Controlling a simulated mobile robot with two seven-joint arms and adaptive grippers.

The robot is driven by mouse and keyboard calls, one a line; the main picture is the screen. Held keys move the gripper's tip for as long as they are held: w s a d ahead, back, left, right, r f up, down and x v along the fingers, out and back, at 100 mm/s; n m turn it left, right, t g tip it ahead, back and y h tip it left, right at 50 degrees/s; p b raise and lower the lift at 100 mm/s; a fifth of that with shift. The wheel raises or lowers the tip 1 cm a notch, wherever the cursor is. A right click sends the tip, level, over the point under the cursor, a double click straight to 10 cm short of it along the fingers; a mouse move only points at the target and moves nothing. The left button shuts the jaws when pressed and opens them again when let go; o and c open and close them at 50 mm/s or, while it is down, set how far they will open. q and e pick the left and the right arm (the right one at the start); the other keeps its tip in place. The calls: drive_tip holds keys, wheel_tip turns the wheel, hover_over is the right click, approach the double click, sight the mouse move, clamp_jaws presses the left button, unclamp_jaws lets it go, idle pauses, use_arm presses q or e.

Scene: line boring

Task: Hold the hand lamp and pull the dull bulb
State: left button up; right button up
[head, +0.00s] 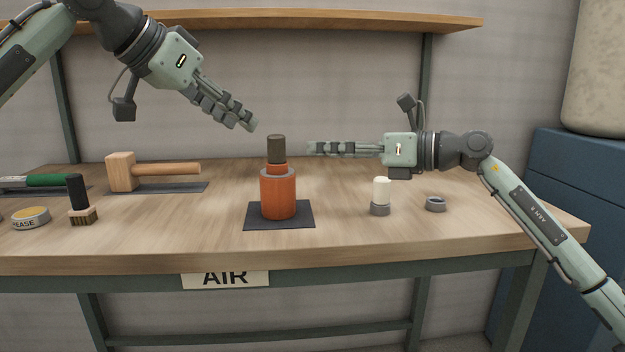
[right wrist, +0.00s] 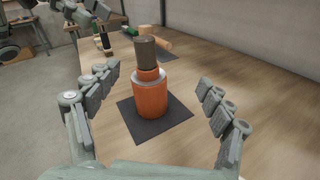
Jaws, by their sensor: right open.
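The hand lamp (head: 278,195) is an orange cylinder with a grey collar, upright on a dark mat (head: 254,222) at the middle of the bench. The dull bulb (head: 276,149), dark brown-grey, sits on its top. The lamp (right wrist: 151,100) and bulb (right wrist: 145,52) also show in the right wrist view. My right gripper (head: 314,148) is level, to the right of the bulb. It is open and empty, its fingers spread, with the lamp seen between them. My left gripper (head: 248,123) points down to the right, above and left of the bulb, apart from it. Its finger gap is hidden.
A pale bulb (head: 382,190) in a grey holder and a grey ring (head: 435,204) stand right of the lamp. On the left are a mallet (head: 122,171), a brush (head: 78,200) and a grease tin (head: 30,217). A shelf (head: 300,20) runs above.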

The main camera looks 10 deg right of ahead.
sight(278, 189)
drive_tip(key=a+f+n+h, duration=0.1)
drive_tip(key=a+f+n+g+h, duration=0.1)
drive_tip(key=f, duration=0.1)
drive_tip(key=a+f+h, duration=0.1)
drive_tip(key=shift+s+a+f+n+g, duration=0.1)
drive_tip(key=shift+s+f+n+g, duration=0.25)
drive_tip(key=shift+n+g, duration=0.05)
drive_tip(key=shift+w+a+f, duration=0.1)
drive_tip(key=shift+a+f, duration=0.15)
drive_tip(key=x, duration=0.7)
drive_tip(key=shift+w+a+f, duration=0.1)
drive_tip(key=shift+a+f, duration=0.05)
drive_tip(key=shift+c, duration=0.5)
drive_tip(key=c, duration=1.6)
drive_tip(key=o, duration=1.7)
